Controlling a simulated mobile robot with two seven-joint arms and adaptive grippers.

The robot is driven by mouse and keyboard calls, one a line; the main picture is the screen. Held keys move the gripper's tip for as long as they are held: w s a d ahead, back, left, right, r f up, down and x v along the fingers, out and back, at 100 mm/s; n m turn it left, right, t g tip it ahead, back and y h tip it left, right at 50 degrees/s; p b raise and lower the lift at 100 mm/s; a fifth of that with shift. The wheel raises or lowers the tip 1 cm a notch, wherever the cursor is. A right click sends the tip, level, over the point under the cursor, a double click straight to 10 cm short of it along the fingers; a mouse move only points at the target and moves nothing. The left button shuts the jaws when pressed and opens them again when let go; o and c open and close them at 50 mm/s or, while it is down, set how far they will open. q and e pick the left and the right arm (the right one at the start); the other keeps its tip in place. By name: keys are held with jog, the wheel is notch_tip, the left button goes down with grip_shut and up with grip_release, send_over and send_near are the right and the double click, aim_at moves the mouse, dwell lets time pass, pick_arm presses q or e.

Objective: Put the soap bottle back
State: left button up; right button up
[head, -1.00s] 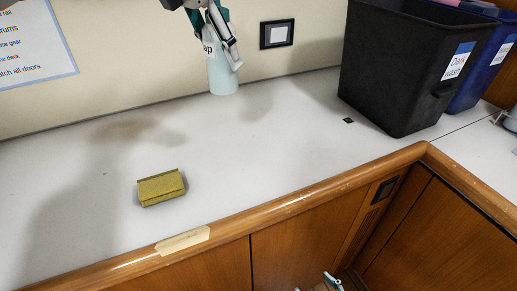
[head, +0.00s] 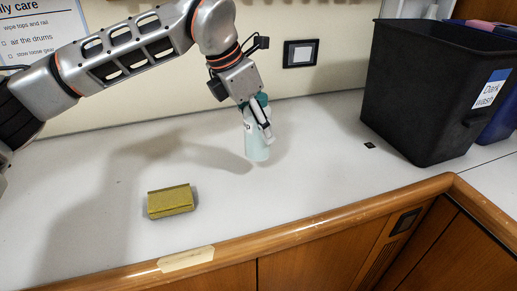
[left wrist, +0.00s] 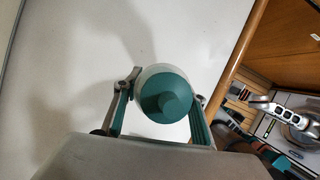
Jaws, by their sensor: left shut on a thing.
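The soap bottle (head: 257,146) is pale teal with a dark teal cap, and it is upright or nearly so at the back of the white counter. My left gripper (head: 260,115) is shut on it around its upper part, coming from above. In the left wrist view the cap of the soap bottle (left wrist: 168,95) shows from above, between the two fingers of my left gripper (left wrist: 160,105). I cannot tell whether its base touches the counter. My right gripper does not show in the head view.
A yellow-green sponge-like block (head: 170,201) lies on the counter (head: 310,150) at the front left. A black bin (head: 425,95) marked for dark wash stands at the right, with a blue bin (head: 500,122) beside it. The wooden edge (head: 330,218) bounds the counter. The middle counter is clear.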

aim_at(245, 124)
pick_arm(q)
jog(key=shift+f, duration=3.15)
jog(key=o, duration=1.4)
jog(key=shift+f, duration=0.2)
jog(key=shift+o, duration=0.2)
jog(key=shift+r, duration=0.35)
jog(key=v, duration=1.1)
jog(key=shift+s+a+r, duration=0.15)
jog(key=shift+a+r, duration=0.05)
jog(key=shift+r, duration=0.1)
